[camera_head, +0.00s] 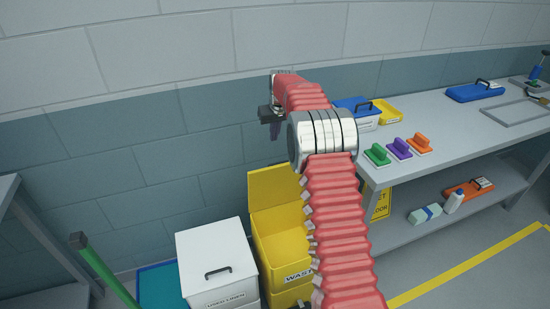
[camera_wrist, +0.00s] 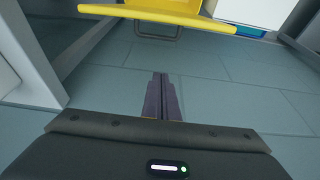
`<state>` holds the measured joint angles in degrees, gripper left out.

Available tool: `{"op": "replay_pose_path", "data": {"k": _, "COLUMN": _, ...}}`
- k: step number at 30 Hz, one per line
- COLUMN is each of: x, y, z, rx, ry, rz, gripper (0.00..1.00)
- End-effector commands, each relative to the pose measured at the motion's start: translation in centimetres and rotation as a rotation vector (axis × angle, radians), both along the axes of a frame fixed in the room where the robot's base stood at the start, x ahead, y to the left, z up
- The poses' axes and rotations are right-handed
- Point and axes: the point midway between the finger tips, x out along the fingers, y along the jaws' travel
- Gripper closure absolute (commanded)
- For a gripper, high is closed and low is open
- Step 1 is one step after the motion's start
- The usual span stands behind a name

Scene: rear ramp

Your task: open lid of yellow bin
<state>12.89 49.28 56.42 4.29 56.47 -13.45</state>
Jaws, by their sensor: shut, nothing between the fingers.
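The yellow bin (camera_head: 285,262), marked with a "WASTE" label, stands on the floor by the wall, left of the bench. Its yellow lid (camera_head: 272,190) is raised and stands upright at the back, so the bin is open. My arm hides the bin's right part. My gripper (camera_head: 274,135) is above the lid, in front of the wall, apart from it. In the wrist view my gripper (camera_wrist: 162,76) has its fingers together and empty. A yellow edge, likely the lid (camera_wrist: 180,14), crosses the top there, with a dark handle (camera_wrist: 156,30) beside it.
A white lidded bin (camera_head: 216,262) stands left of the yellow bin.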

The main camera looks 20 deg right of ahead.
Motion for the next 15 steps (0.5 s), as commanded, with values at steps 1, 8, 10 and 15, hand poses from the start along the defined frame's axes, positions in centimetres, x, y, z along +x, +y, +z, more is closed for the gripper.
{"op": "replay_pose_path", "data": {"k": 1, "x": 0.36, "y": -0.3, "z": -0.75, "rx": 0.0, "ry": 0.002, "rz": -0.001, "gripper": 1.0}}
{"op": "replay_pose_path", "data": {"k": 8, "x": 0.84, "y": -0.66, "z": -1.73, "rx": 0.001, "ry": 0.004, "rz": -0.001, "gripper": 1.0}}
{"op": "replay_pose_path", "data": {"k": 10, "x": 0.83, "y": -0.65, "z": -1.7, "rx": 0.001, "ry": 0.004, "rz": -0.001, "gripper": 1.0}}
{"op": "replay_pose_path", "data": {"k": 15, "x": 0.82, "y": -0.64, "z": -1.71, "rx": 0.001, "ry": 0.004, "rz": 0.0, "gripper": 1.0}}
